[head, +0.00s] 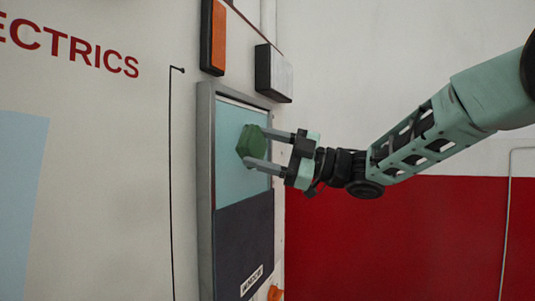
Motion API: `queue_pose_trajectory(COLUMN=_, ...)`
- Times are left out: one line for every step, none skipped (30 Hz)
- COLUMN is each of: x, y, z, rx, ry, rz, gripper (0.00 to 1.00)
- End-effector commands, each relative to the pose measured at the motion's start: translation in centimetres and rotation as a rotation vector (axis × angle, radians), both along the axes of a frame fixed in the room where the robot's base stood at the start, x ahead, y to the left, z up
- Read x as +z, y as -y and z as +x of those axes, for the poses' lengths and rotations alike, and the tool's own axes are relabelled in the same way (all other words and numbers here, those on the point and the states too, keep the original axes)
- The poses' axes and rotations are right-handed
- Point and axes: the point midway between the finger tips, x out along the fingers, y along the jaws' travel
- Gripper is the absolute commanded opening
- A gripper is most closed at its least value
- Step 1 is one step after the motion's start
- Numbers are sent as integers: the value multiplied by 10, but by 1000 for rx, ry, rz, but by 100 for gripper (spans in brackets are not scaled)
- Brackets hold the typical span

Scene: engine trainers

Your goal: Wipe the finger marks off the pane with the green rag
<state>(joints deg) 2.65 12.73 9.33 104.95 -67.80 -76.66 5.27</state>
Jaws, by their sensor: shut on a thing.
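The pane (231,122) is a pale blue panel in a grey metal frame (205,180) on the upright board; its lower part is dark. The green rag (251,146) is a folded pad in front of the upper pane. My gripper (258,149) comes in from the right, with its two grey fingers shut on the rag. The rag is at or very close to the pane; I cannot tell if it touches. No finger marks can be made out, and the rag and fingers hide part of the pane.
An orange and black lamp (214,37) and a dark box with a pale face (273,74) stick out above the frame. A small label (251,281) and an orange part (275,293) sit low down. The space right of the board is free before a white and red wall (400,235).

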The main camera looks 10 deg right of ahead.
Motion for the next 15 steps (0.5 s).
queue_pose_trajectory(x=-2, y=-4, z=-4, rx=2, ry=1, rz=0, gripper=43)
queue_pose_trajectory(x=-2, y=-5, z=-7, rx=2, ry=1, rz=0, gripper=43)
queue_pose_trajectory(x=-2, y=-7, z=-9, rx=3, ry=1, rz=1, gripper=43)
queue_pose_trajectory(x=-2, y=-9, z=-11, rx=3, ry=1, rz=0, gripper=43)
queue_pose_trajectory(x=-2, y=-11, z=-13, rx=3, ry=1, rz=0, gripper=43)
queue_pose_trajectory(x=-2, y=-13, z=-16, rx=3, ry=1, rz=0, gripper=43)
queue_pose_trajectory(x=-2, y=-14, z=-17, rx=4, ry=1, rz=-1, gripper=43)
queue_pose_trajectory(x=-1, y=-15, z=-18, rx=4, ry=1, rz=-1, gripper=43)
queue_pose_trajectory(x=-1, y=-15, z=-19, rx=4, ry=0, rz=0, gripper=43)
queue_pose_trajectory(x=-1, y=-16, z=-19, rx=4, ry=0, rz=0, gripper=43)
queue_pose_trajectory(x=-1, y=-16, z=-20, rx=4, ry=0, rz=0, gripper=43)
queue_pose_trajectory(x=-1, y=-17, z=-21, rx=6, ry=0, rz=-1, gripper=43)
queue_pose_trajectory(x=-1, y=-18, z=-22, rx=6, ry=0, rz=-1, gripper=43)
queue_pose_trajectory(x=-1, y=-19, z=-23, rx=6, ry=0, rz=-1, gripper=43)
queue_pose_trajectory(x=-2, y=-20, z=-26, rx=7, ry=0, rz=-1, gripper=43)
